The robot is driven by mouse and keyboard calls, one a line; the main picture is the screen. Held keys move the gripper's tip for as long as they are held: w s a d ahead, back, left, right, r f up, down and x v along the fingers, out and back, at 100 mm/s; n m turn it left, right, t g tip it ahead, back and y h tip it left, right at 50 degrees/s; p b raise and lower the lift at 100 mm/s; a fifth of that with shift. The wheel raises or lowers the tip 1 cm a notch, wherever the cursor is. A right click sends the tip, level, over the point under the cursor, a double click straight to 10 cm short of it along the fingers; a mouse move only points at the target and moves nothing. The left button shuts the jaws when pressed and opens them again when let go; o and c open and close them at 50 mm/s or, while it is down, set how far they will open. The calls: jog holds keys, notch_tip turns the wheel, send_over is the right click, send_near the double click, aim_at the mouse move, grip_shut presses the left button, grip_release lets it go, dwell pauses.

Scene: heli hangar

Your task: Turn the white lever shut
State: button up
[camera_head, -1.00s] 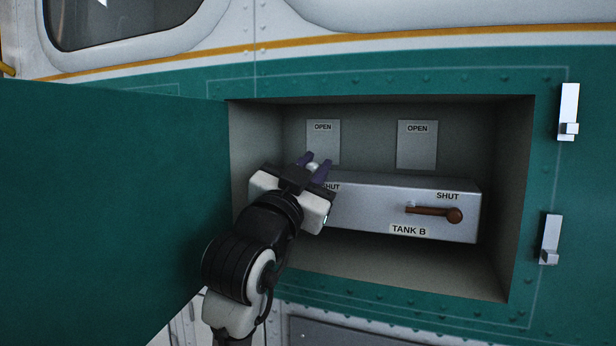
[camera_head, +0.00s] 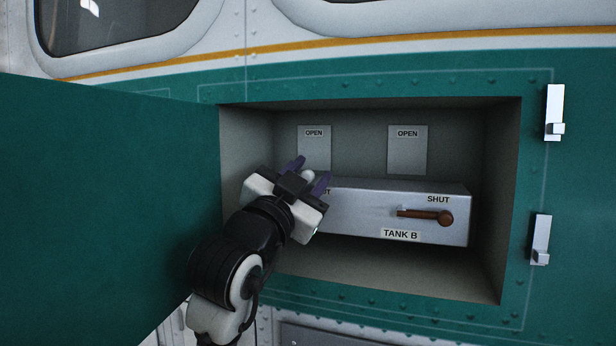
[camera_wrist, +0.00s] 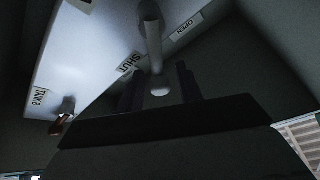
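The white lever (camera_wrist: 152,40) shows in the wrist view as a pale rod with a rounded end, reaching in between my two fingers. In the head view only a small pale bit of it (camera_head: 308,176) shows between the purple fingertips; my gripper hides the rest. My gripper (camera_head: 307,174) is inside the recess at the left end of the grey tank box. In the wrist view my gripper (camera_wrist: 160,88) is open, with a finger on each side of the lever's end and visible gaps. A SHUT label (camera_wrist: 129,63) and an OPEN label (camera_wrist: 186,27) are near the lever.
A brown lever (camera_head: 425,215) lies level on the grey box (camera_head: 350,212) at right, beneath its SHUT label, above TANK B. Two OPEN plates (camera_head: 407,150) are on the back wall. The recess walls surround my gripper. A green door (camera_head: 110,200) stands open at left.

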jog(key=shift+o, duration=0.2)
jog(key=b+v, duration=0.3)
jog(key=v, duration=0.4)
jog(key=shift+s, duration=0.2)
jog(key=shift+a+f, duration=0.1)
jog(key=shift+c, duration=0.2)
